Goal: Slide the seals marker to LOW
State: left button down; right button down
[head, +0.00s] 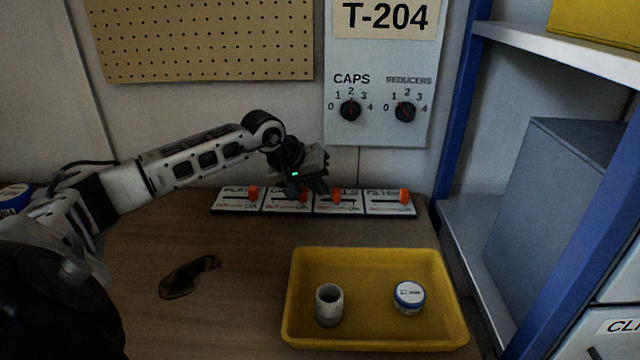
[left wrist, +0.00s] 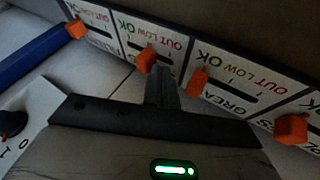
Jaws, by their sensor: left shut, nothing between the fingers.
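The seals marker (head: 336,196) is an orange block on the third section of a white slider strip (head: 338,209) at the back of the bench. It sits near the middle of its slot, about at LOW. It also shows in the left wrist view (left wrist: 147,58), where the strip is upside down. My left gripper (head: 308,187) is shut and empty, just left of the seals marker in the head view and low over the strip. Its fingers (left wrist: 164,88) come up close beside the marker; I cannot tell if they touch. The gripper hides part of the grease and seals labels. My right gripper is out of view.
The grease marker (head: 303,197), plates marker (head: 253,192) and filter marker (head: 404,196) sit at their OK ends. A yellow tray (head: 375,258) with a cup (head: 329,305) and a lidded jar (head: 409,297) stands in front. Shelving (head: 560,45) is at right.

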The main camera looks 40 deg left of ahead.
pick_arm(q)
jog(key=shift+w+f, duration=0.25)
jog(key=shift+f, duration=0.05)
